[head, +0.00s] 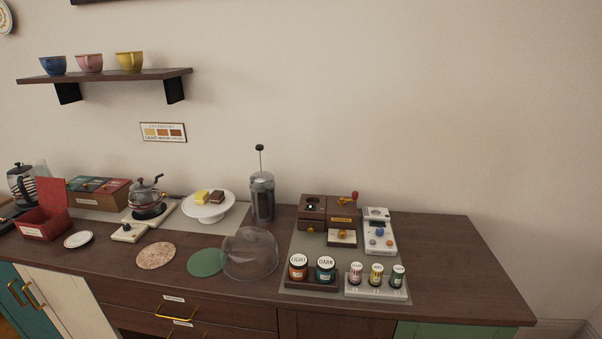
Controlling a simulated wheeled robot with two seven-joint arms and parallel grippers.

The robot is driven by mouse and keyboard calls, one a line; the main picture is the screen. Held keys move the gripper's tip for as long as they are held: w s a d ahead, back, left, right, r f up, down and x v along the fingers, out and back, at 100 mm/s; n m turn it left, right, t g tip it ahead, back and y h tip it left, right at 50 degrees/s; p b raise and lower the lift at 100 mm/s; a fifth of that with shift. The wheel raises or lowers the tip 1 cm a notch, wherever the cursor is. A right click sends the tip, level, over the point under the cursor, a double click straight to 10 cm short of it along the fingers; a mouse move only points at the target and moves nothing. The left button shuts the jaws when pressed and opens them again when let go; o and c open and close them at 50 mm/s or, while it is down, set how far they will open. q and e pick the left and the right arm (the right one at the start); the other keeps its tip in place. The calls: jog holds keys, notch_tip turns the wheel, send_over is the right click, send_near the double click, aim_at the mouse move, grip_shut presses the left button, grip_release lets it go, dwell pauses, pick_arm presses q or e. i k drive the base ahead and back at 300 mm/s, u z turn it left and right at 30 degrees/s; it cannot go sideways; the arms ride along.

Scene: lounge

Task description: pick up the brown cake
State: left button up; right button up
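The brown cake (216,196) is a small dark piece on a white cake stand (209,213) on the counter, left of the middle of the head view. A yellow cake (201,197) sits beside it, to its left. A clear glass dome (250,254) stands on the counter in front and to the right of the stand, apart from it. The cakes are uncovered. Neither of my grippers shows in the head view.
A French press (262,197) stands close right of the stand, and a kettle on a scale (147,199) is to its left. A green round mat (206,262) and a cork mat (155,255) lie in front. Jars and grinders fill a tray at right; the counter's right end is clear.

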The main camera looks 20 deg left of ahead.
aim_at(216, 197)
jog(key=u, duration=0.85)
jog(key=k, duration=1.2)
jog(key=u, duration=0.35)
jog(key=i, duration=0.65)
jog(key=u, duration=0.45)
jog(key=i, duration=0.85)
jog(key=z, duration=0.45)
